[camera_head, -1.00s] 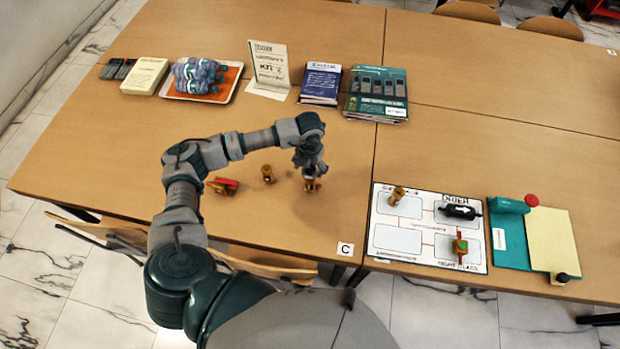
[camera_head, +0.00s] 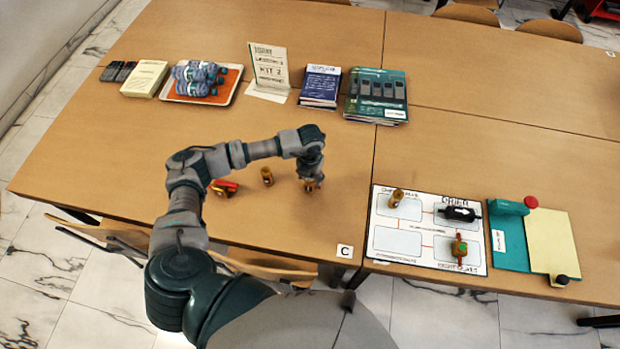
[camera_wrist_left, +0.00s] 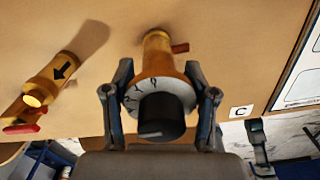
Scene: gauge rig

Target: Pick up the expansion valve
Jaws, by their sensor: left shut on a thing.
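A brass part with a white marked dial ring, a black knob and a small red-brown stub, which I take for the expansion valve (camera_wrist_left: 155,45), is between the fingers of my left gripper (camera_wrist_left: 160,92) in the left wrist view. The fingers are shut on it around the dial and knob. In the head view my left gripper (camera_head: 311,176) points down over the table, and the valve (camera_head: 310,187) shows just below it, mostly hidden. I cannot tell whether its base touches the table. My right gripper is not in view.
A white diagram board (camera_head: 396,242) with several parts lies to the right, beside a teal base (camera_head: 510,257). Books and a tray (camera_head: 234,88) are behind.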

